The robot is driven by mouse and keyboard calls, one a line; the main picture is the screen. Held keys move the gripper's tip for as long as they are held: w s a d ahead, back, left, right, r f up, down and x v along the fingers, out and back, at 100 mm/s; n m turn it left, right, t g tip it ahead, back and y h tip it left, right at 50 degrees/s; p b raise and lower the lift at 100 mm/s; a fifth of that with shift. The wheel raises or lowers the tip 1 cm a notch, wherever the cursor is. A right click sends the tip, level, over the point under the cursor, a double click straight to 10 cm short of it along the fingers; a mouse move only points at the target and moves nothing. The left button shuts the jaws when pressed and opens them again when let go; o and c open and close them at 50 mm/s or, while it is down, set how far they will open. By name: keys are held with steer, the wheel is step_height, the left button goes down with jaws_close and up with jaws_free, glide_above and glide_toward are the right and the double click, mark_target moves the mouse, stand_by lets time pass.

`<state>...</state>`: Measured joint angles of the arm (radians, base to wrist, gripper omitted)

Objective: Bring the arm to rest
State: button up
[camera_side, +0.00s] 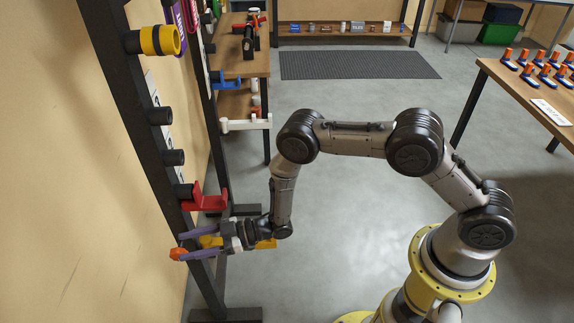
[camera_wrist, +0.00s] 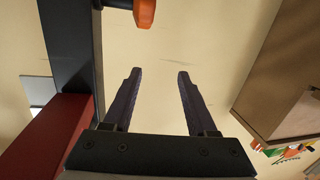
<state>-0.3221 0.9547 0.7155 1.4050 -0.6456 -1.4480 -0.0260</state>
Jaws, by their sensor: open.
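My gripper (camera_side: 186,246) is low at the left in the side view, in front of the lower part of a black rack upright (camera_side: 134,120). In the wrist view my gripper (camera_wrist: 157,75) has its two dark fingers apart, with only bare wall showing between them. An orange-ended knob (camera_side: 178,254) is close to the fingertips in the side view. In the wrist view the orange knob (camera_wrist: 144,12) lies beyond the fingers. I cannot tell whether a finger touches it. My arm is bent, with its elbow raised over the open floor.
A red hook (camera_side: 205,200) sits on the upright just above my gripper; red also shows at left in the wrist view (camera_wrist: 45,135). Black pegs (camera_side: 160,116) and a yellow-and-black ring (camera_side: 160,40) are higher up. A wooden table (camera_side: 520,85) stands right. The middle floor is clear.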

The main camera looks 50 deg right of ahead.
step_height(320, 180, up, 14)
steer(key=s+n+g+h, duration=0.2)
steer(key=n+g+h, duration=0.1)
steer(key=n+h, duration=0.1)
steer(key=s+d+r+m+t+h, duration=0.25)
steer(key=d+r+m+h, duration=0.5)
steer(key=d+r, duration=1.05)
steer(key=s+d+r+m+g+h, duration=0.1)
steer(key=s+d+m+h, duration=0.15)
steer(key=s+d, duration=0.5)
steer(key=s+d+m+g+h, duration=0.1)
steer(key=s+d+m, duration=0.35)
steer(key=s, duration=0.65)
steer(key=s+f+m+g+y, duration=0.1)
steer(key=s, duration=0.8)
steer(key=shift+f+g, duration=0.25)
steer(key=shift+g, duration=0.1)
